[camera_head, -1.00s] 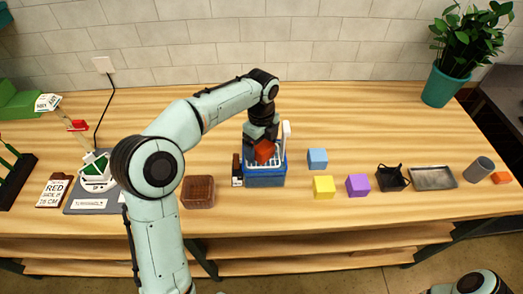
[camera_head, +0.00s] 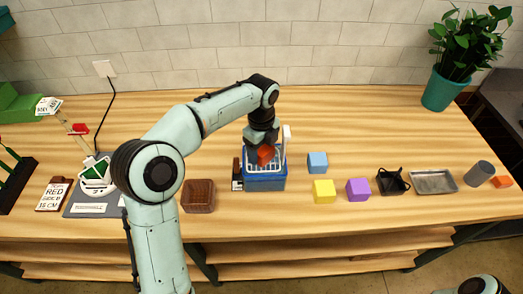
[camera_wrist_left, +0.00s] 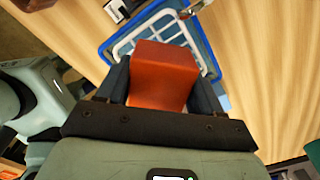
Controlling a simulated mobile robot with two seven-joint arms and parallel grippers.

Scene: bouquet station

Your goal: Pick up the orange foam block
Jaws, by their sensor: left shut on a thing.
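The orange foam block (camera_head: 266,155) is between the fingers of my left gripper (camera_head: 263,146), over the blue tray with a white rack (camera_head: 265,183). In the left wrist view the orange-red block (camera_wrist_left: 164,72) fills the gap between the two dark fingers, with the white rack and blue rim behind it. My left gripper is shut on it. I cannot tell whether the block's underside touches the rack. My right gripper is out of view.
A brown basket (camera_head: 198,196) stands left of the tray. Blue (camera_head: 317,162), yellow (camera_head: 324,191) and purple (camera_head: 358,189) blocks sit to its right. Farther right are a black holder (camera_head: 391,181), a metal tray (camera_head: 433,182), a grey cylinder (camera_head: 479,173) and a small orange piece (camera_head: 501,181).

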